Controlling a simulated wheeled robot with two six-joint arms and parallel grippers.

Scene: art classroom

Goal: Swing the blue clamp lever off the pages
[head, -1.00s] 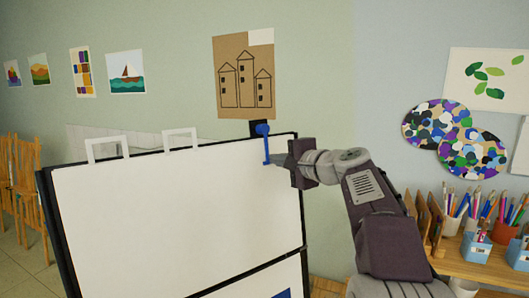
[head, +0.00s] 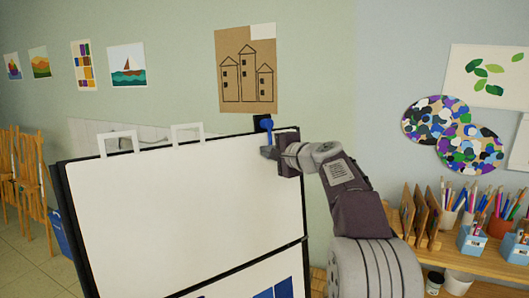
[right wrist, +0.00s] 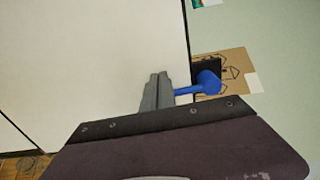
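The blue clamp lever (head: 267,126) is at the top right of the easel board, its rounded end up and its stem hanging down over the white pages (head: 190,205). My right gripper (head: 269,152) reaches in from the right at the stem's lower part. In the right wrist view the gripper's fingers (right wrist: 157,92) are close together, and the blue lever (right wrist: 205,84) runs up against their right side. The stem's lower end is hidden behind the fingers. The pages (right wrist: 95,60) lie behind the fingers. My left gripper is out of view.
Two white hooks (head: 118,143) sit on the board's top edge. A brown drawing of houses (head: 247,70) hangs on the wall behind the lever. A shelf with pencil pots (head: 472,243) stands at the right. Wooden chairs or easels (head: 25,180) stand at the far left.

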